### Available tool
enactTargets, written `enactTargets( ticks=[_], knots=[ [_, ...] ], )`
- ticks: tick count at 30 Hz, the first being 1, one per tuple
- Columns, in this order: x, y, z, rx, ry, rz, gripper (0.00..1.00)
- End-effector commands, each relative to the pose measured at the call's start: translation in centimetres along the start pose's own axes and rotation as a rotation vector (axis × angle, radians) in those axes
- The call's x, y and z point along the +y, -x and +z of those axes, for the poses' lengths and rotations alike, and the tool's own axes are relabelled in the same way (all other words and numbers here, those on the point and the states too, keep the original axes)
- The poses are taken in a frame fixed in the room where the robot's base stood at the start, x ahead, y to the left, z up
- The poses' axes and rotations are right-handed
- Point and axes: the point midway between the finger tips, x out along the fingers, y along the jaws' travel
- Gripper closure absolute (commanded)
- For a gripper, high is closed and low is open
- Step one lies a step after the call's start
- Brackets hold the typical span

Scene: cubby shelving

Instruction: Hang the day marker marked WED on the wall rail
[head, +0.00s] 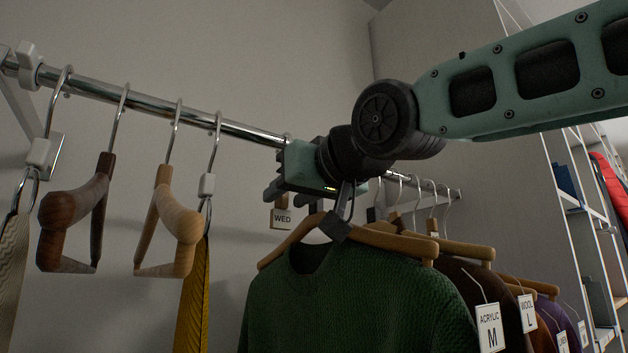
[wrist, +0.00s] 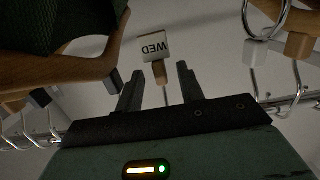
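The day marker marked WED (head: 282,219) is a small pale tag under a wooden block with a thin metal hook. It hangs just below my gripper (head: 291,196) in the head view. In the wrist view the WED marker (wrist: 155,47) appears upside down, beyond my gripper (wrist: 158,76). The two fingers are spread apart, with the thin hook showing in the gap between them and neither finger visibly pressing on it. The chrome wall rail (head: 190,114) passes behind my gripper, which hides the top of the hook and where it rests.
Two wooden hangers (head: 178,225) and a yellow cloth (head: 192,295) hang left. A green sweater (head: 350,300) on a hanger is close below and right of my gripper, with several labelled garments behind it. White shelving (head: 580,240) stands far right.

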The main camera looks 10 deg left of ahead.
Motion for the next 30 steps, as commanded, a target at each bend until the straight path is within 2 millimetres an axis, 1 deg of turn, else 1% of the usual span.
enactTargets(
  ticks=[5, 15, 18, 21, 25, 30],
  knots=[
    [0.1, 2.6, 0.1, 0.003, 0.0, 0.002, 0.62],
    [0.0, 10.5, 0.4, 0.005, 0.0, 0.002, 0.62],
    [0.0, 12.7, 0.3, 0.005, 0.0, 0.001, 0.62],
    [-0.1, 14.5, 0.3, 0.004, 0.0, -0.001, 0.62],
    [0.0, 16.1, 0.2, 0.002, 0.0, 0.0, 0.62],
    [0.0, 17.1, 0.1, 0.0, 0.001, 0.0, 0.62]
  ],
)
